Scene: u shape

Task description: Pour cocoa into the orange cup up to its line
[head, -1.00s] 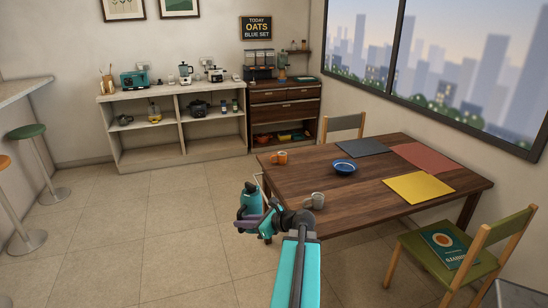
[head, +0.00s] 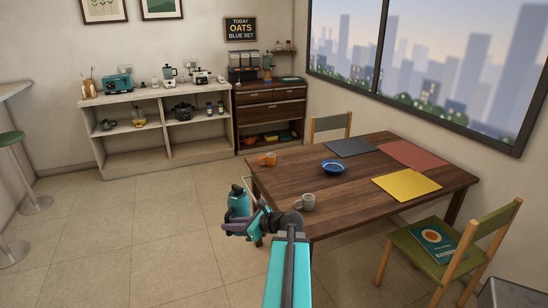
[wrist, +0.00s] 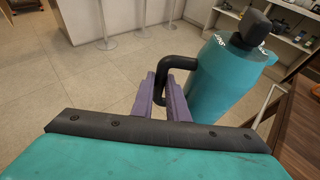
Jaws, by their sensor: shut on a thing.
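The orange cup (head: 267,160) stands on the far left part of the dark wooden table (head: 300,180). Its inside and its line are too small to make out. In the head view the flask (head: 239,204) is held upright, off the table's left edge and well short of the cup. What is inside the flask is hidden.
A grey mug (head: 307,202) stands near the table's front left edge. A blue bowl (head: 334,167) and grey, red and yellow mats (head: 406,187) lie farther right. A green chair (head: 440,245) stands at the right. The floor left of the table is clear.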

